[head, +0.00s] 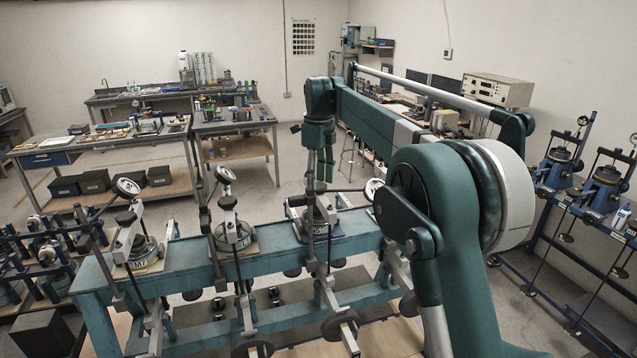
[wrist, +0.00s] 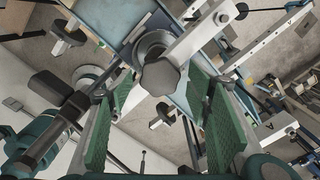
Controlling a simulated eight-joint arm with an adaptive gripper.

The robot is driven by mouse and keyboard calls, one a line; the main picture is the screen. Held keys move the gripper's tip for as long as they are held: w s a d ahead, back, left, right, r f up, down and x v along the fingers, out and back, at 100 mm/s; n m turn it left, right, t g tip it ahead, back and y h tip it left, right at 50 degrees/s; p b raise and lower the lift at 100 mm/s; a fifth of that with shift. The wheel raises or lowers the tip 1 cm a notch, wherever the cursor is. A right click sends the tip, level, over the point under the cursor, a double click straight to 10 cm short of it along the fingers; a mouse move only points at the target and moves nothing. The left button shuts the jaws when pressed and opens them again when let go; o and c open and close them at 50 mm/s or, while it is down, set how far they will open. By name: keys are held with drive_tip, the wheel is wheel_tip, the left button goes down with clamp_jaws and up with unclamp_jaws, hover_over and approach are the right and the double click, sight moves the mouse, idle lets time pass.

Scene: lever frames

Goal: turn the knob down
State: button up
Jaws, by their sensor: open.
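In the wrist view a dark faceted knob (wrist: 160,77) lies between the fingertips of my gripper (wrist: 160,98), with gaps on both sides. The green-padded fingers are spread apart and hold nothing. A pale metal bar (wrist: 200,40) and a dark round part (wrist: 152,44) sit behind the knob. In the head view my gripper (head: 320,168) points down above the third lever frame (head: 322,226) on the teal bench (head: 190,262). The knob below the fingers is too small and covered to make out there.
Two similar lever frames stand to the left on the bench, one in the middle (head: 232,236) and one farther left (head: 138,252), each with a dial. Hanging weights (head: 253,348) are in front. My arm covers the bench's right end.

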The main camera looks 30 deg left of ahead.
sight(319, 185)
wheel_tip(319, 185, up, 12)
drive_tip(key=shift+f, duration=0.2)
idle(0.4)
idle(0.4)
drive_tip(key=shift+d, duration=0.1)
